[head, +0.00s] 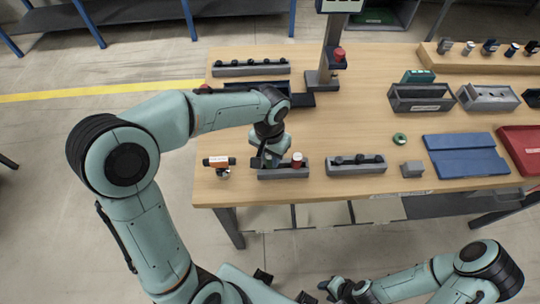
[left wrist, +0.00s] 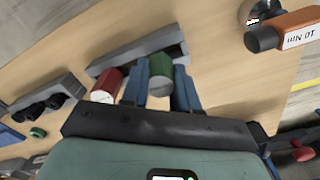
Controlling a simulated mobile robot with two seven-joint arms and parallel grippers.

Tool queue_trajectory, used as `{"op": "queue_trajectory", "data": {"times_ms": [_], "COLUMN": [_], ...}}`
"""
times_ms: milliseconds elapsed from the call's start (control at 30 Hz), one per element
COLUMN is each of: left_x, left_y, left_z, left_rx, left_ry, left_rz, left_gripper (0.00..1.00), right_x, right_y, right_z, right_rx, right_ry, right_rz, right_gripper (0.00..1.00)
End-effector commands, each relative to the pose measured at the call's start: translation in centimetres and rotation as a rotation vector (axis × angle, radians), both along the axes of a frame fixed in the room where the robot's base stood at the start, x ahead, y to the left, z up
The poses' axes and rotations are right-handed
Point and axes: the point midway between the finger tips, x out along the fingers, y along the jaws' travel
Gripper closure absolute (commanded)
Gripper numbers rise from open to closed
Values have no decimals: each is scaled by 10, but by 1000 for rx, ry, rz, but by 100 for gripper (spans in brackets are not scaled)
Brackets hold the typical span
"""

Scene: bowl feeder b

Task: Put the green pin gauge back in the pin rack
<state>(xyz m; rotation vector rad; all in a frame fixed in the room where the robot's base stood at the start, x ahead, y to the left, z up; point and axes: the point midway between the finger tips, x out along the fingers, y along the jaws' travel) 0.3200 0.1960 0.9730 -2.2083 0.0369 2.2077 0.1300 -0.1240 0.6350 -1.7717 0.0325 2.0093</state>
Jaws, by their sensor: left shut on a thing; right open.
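The green pin gauge (left wrist: 158,82) is between the blue fingers of my left gripper (left wrist: 162,88), which is shut on it. In the head view my left gripper (head: 268,160) is at the left end of the grey pin rack (head: 284,173) and hides the green gauge. The rack also shows in the left wrist view (left wrist: 135,50), just beyond the fingers. I cannot tell whether the gauge is seated in it. A red pin gauge with a white end (head: 297,160) stands in the rack to the right. My right gripper (head: 340,289) is open and empty, low and away from the table.
An orange torque tool (head: 217,161) lies left of the rack, near the table's front left corner. A second grey rack with black parts (head: 356,165) is to the right. A green ring (head: 400,139), a grey block (head: 412,169) and a blue tray (head: 466,155) are further right.

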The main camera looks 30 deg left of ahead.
Motion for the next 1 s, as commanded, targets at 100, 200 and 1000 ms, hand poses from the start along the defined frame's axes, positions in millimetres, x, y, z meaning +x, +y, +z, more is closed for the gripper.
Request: {"op": "queue_trajectory", "data": {"times_ms": [100,200,1000], "left_x": [0,0,0], "left_y": [0,0,0], "left_z": [-2,-2,-12], "left_rx": [0,0,0], "left_ry": [0,-1,0], "left_rz": [0,0,0], "left_gripper": [100,100,44], "right_x": [0,0,-6], "right_y": [0,0,0], "right_z": [0,0,-9], "right_rx": [0,0,0], "right_ry": [0,0,7], "right_rz": [0,0,0], "right_gripper": [57,57,57]}}
